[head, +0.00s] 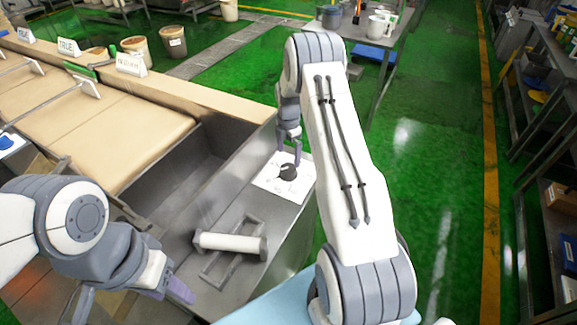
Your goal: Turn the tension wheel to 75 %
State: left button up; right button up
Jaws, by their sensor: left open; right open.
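A small dark round wheel (287,172) sits on a white marked plate (268,184) on the grey metal top; I take it to be the tension wheel. The plate's marks are too small to read. My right gripper (289,152) points down right at the wheel, its fingers open. One finger overlaps the wheel's edge in the picture, and I cannot tell whether it touches. My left gripper (135,298) is at the lower left, open and empty, well away from the wheel.
A white roller in a grey frame (230,243) lies on the metal top in front of the plate. A beige conveyor belt (120,130) with label cards runs along the left. A table with containers (365,35) stands behind. Green floor is free at right.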

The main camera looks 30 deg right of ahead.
aim_at(288, 167)
notch_tip(288, 167, down, 8)
jog(key=shift+r+p, duration=0.2)
jog(key=shift+p, duration=0.85)
